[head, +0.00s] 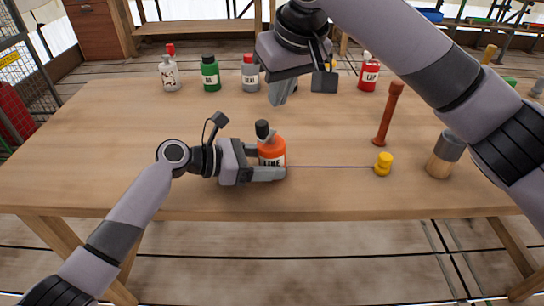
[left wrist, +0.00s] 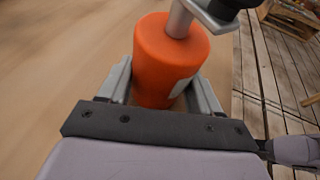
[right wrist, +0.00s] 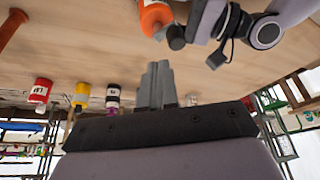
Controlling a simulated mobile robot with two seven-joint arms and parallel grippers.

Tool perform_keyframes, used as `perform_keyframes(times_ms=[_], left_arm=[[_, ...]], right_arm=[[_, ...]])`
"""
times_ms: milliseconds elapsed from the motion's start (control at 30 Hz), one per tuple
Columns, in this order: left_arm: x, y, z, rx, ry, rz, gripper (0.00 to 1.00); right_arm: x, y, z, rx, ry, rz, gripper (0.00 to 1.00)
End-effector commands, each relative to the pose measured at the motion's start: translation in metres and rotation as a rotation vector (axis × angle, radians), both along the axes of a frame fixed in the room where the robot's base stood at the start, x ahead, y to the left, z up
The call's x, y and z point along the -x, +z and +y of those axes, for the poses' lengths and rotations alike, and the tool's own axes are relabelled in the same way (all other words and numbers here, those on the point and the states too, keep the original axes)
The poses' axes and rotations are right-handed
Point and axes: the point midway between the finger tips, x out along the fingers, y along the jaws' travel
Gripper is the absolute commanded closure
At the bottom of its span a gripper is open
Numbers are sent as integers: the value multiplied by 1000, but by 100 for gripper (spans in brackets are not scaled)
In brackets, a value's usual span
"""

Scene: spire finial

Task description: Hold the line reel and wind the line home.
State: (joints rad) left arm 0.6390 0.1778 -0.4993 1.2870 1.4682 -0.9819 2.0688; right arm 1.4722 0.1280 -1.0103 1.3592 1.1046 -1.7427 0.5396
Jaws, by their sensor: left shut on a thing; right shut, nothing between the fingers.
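The orange line reel (head: 272,154), labelled LINE, stands upright near the table's front edge. It also shows in the left wrist view (left wrist: 168,60) and at the top of the right wrist view (right wrist: 154,16). Its crank has a black knob (head: 262,129), set left of centre in the head view. My left gripper (head: 277,166) is shut on the reel, one finger on each side. A thin purple line (head: 330,167) runs right from the reel to a yellow spool-shaped piece (head: 384,164). My right gripper (head: 280,98) is shut and empty, raised behind the reel; its fingers meet in the right wrist view (right wrist: 158,85).
Several bottles stand along the back, including a green one (head: 210,75) and a red one (head: 368,74). A brown-red post (head: 388,115) and a grey-topped wooden cylinder (head: 445,155) stand at the right. The table (head: 110,140) is clear left of the reel.

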Motion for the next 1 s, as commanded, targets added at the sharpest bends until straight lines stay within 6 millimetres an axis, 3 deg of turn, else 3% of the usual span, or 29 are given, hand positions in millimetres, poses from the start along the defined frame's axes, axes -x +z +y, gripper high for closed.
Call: perform_keyframes(times_ms=[367,1000], left_arm=[[1,-4,0,-6,-2,6,53],[1,-4,0,-6,-1,5,53]], right_arm=[[2,26,-16,2,0,-3,100],[3,-35,-16,0,-1,0,100]])
